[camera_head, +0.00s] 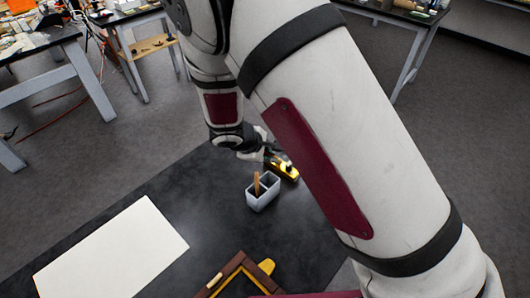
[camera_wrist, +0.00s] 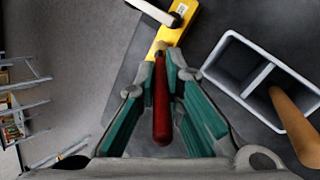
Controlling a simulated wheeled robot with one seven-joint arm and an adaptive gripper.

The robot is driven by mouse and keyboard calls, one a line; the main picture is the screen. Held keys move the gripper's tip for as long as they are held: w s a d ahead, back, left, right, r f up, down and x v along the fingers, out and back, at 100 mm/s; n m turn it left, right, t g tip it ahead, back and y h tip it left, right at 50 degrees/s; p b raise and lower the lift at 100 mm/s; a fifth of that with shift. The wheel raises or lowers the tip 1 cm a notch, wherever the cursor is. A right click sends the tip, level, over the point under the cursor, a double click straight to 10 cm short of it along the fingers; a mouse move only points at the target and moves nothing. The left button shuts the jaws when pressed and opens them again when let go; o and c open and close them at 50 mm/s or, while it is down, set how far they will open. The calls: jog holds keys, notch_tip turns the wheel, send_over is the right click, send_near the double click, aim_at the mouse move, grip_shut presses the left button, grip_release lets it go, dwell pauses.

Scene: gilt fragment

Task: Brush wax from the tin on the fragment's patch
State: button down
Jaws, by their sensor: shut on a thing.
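My gripper (camera_head: 268,153) is over the far edge of the dark table, partly hidden by my arm in the head view. In the wrist view my gripper (camera_wrist: 165,63) is shut on a slim red-handled tool (camera_wrist: 162,108), which looks like a brush; its handle points back between the teal-lined fingers. Its tip lies against the view of a yellow object, and whether they touch is unclear. The fragment (camera_head: 229,271), a brown and gilt frame corner, lies at the near table edge, partly cut off. I cannot make out its patch or a wax tin.
A grey two-compartment holder (camera_head: 263,198) with a wooden-handled tool (camera_head: 257,184) stands right beside my gripper. The yellow object (camera_head: 285,171) with a dark and pale top lies just behind it. A white sheet or board (camera_head: 112,252) lies at left. The table between is clear.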

jog(key=shift+w+f, duration=0.1)
jog(key=shift+w+a+b, duration=0.6)
jog(key=shift+a+b, duration=0.1)
jog(key=shift+a, duration=0.05)
dwell(1.0)
notch_tip(320, 180, up, 6)
jog(key=p, duration=0.2)
dwell(0.6)
